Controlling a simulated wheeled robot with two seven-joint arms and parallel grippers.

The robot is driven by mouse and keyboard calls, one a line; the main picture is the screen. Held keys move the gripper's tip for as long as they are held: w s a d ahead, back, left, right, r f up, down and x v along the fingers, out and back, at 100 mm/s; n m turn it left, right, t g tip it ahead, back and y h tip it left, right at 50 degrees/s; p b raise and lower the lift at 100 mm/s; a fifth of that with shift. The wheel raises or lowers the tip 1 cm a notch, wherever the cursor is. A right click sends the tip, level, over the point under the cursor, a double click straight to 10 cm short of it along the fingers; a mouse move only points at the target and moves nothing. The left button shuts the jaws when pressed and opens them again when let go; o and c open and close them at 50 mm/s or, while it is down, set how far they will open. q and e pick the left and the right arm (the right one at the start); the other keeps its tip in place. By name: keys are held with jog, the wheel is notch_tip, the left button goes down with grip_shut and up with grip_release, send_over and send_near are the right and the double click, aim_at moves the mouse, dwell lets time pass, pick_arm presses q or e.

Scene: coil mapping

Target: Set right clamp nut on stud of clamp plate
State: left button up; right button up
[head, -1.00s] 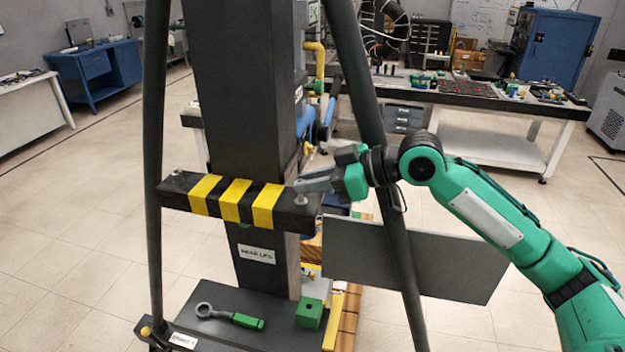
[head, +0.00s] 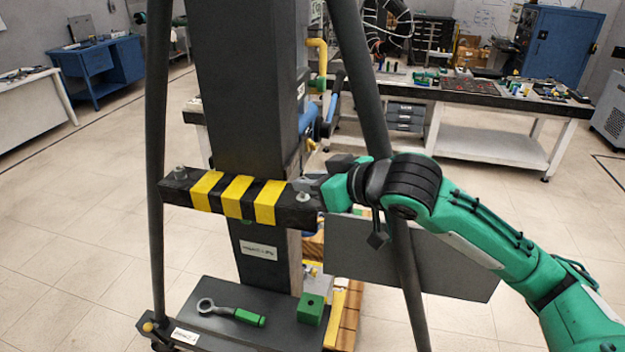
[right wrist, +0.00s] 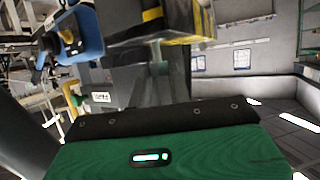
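The clamp plate (head: 236,200) is a dark bar with yellow stripes across the column. A grey nut or stud end (head: 179,173) stands at its left end. Another pale nut or stud end (head: 303,197) stands upright at its right end; I cannot separate nut from stud. My right gripper (head: 308,183) is at the right end, its grey fingers close behind and above that piece. Whether they touch it or are open is unclear. In the right wrist view, the plate (right wrist: 165,32) is overhead with a pale stud-like piece (right wrist: 157,52) below it. My left gripper is not in view.
A grey spanner with a green handle (head: 232,312) and a green block (head: 310,309) lie on the base below. Slanted dark legs flank the column; one (head: 372,110) is close to my right arm. A grey panel (head: 440,262) stands behind. Floor at left is clear.

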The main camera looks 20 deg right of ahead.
jog(key=o, duration=0.5)
jog(key=shift+c, duration=0.2)
